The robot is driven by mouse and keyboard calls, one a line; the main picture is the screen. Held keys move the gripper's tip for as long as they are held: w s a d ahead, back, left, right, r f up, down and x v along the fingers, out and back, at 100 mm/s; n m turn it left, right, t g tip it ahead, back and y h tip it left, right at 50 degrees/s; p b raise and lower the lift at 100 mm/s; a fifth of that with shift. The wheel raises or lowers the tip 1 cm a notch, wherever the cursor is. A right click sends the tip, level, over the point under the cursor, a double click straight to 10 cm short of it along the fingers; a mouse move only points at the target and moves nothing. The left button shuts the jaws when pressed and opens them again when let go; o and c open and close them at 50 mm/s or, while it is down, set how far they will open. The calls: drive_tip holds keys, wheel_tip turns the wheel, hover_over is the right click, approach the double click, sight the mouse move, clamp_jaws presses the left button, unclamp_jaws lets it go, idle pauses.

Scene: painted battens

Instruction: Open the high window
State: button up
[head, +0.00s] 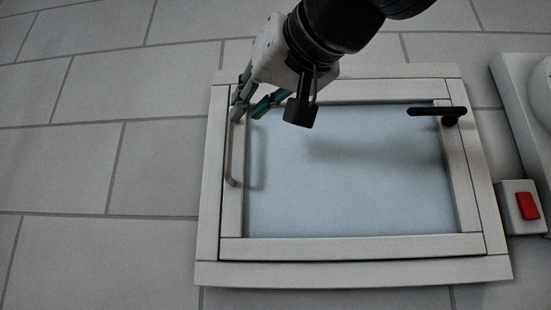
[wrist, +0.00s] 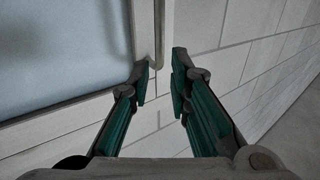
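The high window (head: 345,248) has a pale frame and a light blue pane (head: 350,180), and looks closed in the head view. A slim vertical bar handle (head: 231,170) is on its left side; a black lever (head: 437,111) is at its upper right. My gripper (head: 246,112) is at the upper left of the window, by the top of the bar handle. In the wrist view my gripper (wrist: 163,76) has its green-padded fingers apart. The bar handle (wrist: 159,40) appears in the gap between them; I see no contact. My wrist hides part of the top frame.
The window is set in a wall of large grey blocks (head: 100,170). A red switch (head: 527,206) on a white plate is right of the window, below a pale rounded fixture (head: 525,110). The wall left of the window is clear.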

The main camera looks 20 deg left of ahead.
sight(232, 126)
drive_tip(key=p+x, duration=0.1)
drive_tip(key=x, duration=0.8)
drive_tip(key=shift+f, duration=0.1)
clamp_jaws()
